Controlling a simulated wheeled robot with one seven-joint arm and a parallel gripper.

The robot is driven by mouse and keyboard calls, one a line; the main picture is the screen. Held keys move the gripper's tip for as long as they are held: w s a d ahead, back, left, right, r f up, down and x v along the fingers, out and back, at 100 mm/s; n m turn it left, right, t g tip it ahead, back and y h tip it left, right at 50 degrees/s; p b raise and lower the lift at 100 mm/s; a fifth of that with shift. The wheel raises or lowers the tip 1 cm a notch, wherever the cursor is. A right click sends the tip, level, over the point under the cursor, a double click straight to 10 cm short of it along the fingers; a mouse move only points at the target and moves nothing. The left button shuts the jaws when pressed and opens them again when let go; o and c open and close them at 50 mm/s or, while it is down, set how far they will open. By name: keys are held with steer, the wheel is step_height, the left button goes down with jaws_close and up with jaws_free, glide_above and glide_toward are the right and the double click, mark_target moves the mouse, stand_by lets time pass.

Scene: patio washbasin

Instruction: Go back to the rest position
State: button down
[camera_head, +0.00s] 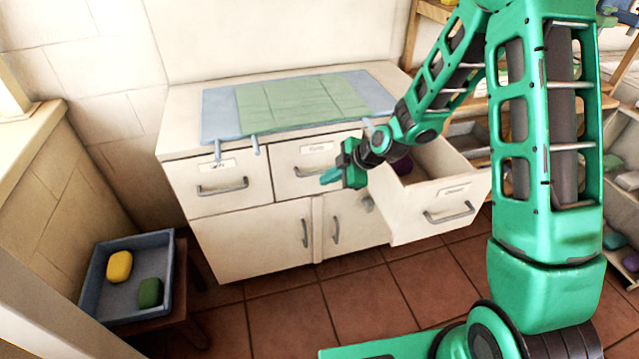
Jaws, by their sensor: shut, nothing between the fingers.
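My gripper (330,177) is shut and empty. It is in front of the white cabinet (255,235), beside the left side of the pulled-out right drawer (430,205). My green arm reaches from the right side of the picture over toward that drawer. A dark purple object (402,166) shows inside the open drawer, partly hidden by my arm. The left drawer (225,188) and the middle drawer (290,168) look shut.
A blue and green cloth (300,102) covers the cabinet top. A blue-grey tray (92,290) at the lower left holds a yellow piece (119,266) and a green piece (150,292). Shelves (625,145) stand at the right. The tiled floor (360,300) in front is clear.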

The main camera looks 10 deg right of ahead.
steer(key=shift+v, duration=0.8)
steer(key=s+d+r+m+g+h, duration=0.1)
steer(key=s+d+r+m+h, duration=0.1)
steer(key=s+d+r+m, duration=0.3)
steer(key=s+d+r+m+h, duration=0.15)
steer(key=s+d, duration=0.25)
steer(key=d, duration=0.4)
steer(key=s+d+r+m+g+h, duration=0.1)
steer(key=s+d+r+m, duration=0.3)
steer(key=s+d, duration=0.15)
steer(key=s+d+r+m+g, duration=0.1)
steer(key=s+d+r+m, duration=0.2)
steer(key=s+m, duration=0.4)
steer(key=s+d+r+m+g+h, duration=0.1)
steer(key=s+d+r+m, duration=0.3)
steer(key=s, duration=1.2)
steer(key=d+m+g, duration=0.1)
steer(key=m, duration=0.2)
steer(key=shift+s+d+r+g, duration=0.15)
steer(key=shift+d+r+g, duration=0.1)
steer(key=shift+r+g, duration=0.05)
